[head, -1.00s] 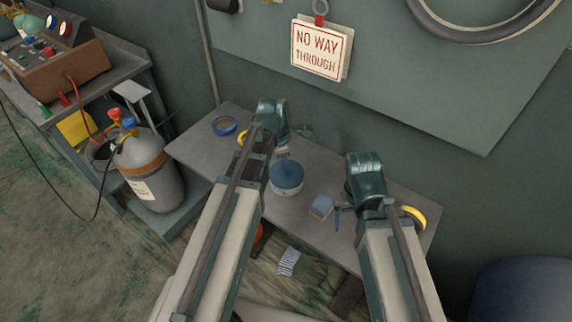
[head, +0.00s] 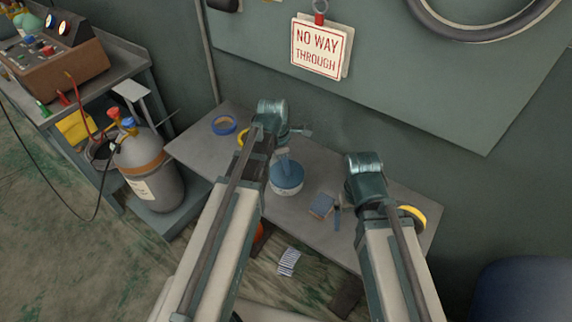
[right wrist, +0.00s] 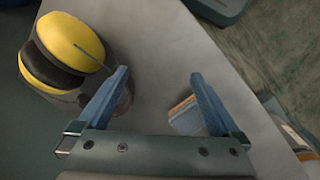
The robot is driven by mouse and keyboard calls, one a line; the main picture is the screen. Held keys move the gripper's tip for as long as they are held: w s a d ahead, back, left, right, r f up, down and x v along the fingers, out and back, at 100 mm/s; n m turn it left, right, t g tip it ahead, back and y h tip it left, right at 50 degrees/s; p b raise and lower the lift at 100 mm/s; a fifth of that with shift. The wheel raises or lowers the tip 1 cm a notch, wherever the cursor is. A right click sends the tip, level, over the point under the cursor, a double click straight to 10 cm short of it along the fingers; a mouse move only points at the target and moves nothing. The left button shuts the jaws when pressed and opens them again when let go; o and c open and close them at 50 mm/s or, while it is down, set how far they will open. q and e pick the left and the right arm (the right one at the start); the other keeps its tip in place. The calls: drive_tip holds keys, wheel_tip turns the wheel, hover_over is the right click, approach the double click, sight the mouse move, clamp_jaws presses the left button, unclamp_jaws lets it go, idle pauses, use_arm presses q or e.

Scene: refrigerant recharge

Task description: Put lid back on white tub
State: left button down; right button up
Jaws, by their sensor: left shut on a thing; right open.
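The white tub (head: 288,190) stands on the small grey table, left of its middle in the head view. The blue lid (head: 291,173) is at the top of the tub. My left gripper (head: 282,152) is above the lid and shut on it from above. The arm hides part of the grip, and I cannot tell whether the lid is fully seated or just over the rim. My right gripper (right wrist: 160,76) is open and empty in the right wrist view. In the head view it is at the table's right part, away from the tub.
A small blue and brown block (head: 321,206) lies between the tub and my right gripper. A grey gas cylinder (head: 148,170) stands left of the table (head: 205,150).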

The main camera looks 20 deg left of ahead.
use_arm(q)
drive_tip(key=c, duration=0.6)
unclamp_jaws()
drive_tip(key=shift+o, duration=0.3)
drive_tip(key=o, duration=0.4)
drive_tip(key=shift+r+p, duration=3.5)
drive_tip(key=shift+p, duration=0.05)
use_arm(e)
wheel_tip(320, 180, up, 7)
